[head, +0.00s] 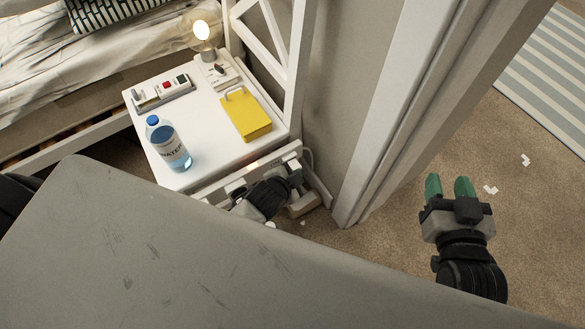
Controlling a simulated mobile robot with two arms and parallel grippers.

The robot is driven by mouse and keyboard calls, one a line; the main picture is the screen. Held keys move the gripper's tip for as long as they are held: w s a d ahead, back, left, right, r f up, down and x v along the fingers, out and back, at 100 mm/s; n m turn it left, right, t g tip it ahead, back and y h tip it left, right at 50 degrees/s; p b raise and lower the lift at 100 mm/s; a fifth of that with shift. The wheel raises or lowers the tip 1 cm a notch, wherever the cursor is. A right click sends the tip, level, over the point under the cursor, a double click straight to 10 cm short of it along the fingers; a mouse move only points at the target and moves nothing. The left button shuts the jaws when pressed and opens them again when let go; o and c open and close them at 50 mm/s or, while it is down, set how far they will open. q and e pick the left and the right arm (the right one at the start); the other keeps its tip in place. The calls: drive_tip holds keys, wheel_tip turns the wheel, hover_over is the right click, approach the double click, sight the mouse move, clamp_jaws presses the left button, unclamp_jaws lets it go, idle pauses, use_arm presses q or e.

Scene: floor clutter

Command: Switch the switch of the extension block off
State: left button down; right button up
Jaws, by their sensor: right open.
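My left gripper (291,174) is low beside the table's front right corner, apart from the block. Its fingertips are not clear, so I cannot tell whether it is open. My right gripper (449,186) has green fingertips and is open and empty above the carpet at the right, far from the table.
A water bottle (170,148), a yellow box (246,115) and a lit lamp (202,31) on a white base stand on the table. A bed (60,75) is at the left. A white post (385,110) stands between table and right gripper. White scraps (490,190) lie on the carpet.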

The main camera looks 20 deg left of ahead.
use_arm(q)
drive_tip(key=shift+d+f, duration=0.1)
drive_tip(key=shift+f, duration=0.1)
use_arm(e)
drive_tip(key=shift+s+d+f+g+h, duration=0.15)
drive_tip(key=shift+s+f+g, duration=0.05)
drive_tip(key=shift+f+g, duration=0.25)
drive_tip(key=shift+s+d+f+g+h, duration=0.2)
drive_tip(key=shift+f+g, duration=0.15)
drive_tip(key=shift+f, duration=0.15)
use_arm(q)
drive_tip(key=shift+r, duration=0.1)
drive_tip(key=shift+r+p, duration=0.7)
drive_tip(key=shift+p, duration=0.45)
use_arm(e)
drive_tip(key=s+d+f+g+h, duration=0.1)
drive_tip(key=s+d+f+g, duration=0.1)
drive_tip(key=s+f+g, duration=0.2)
drive_tip(key=shift+s+f+g, duration=0.35)
drive_tip(key=shift+s+g, duration=0.1)
drive_tip(key=shift+g, duration=0.25)
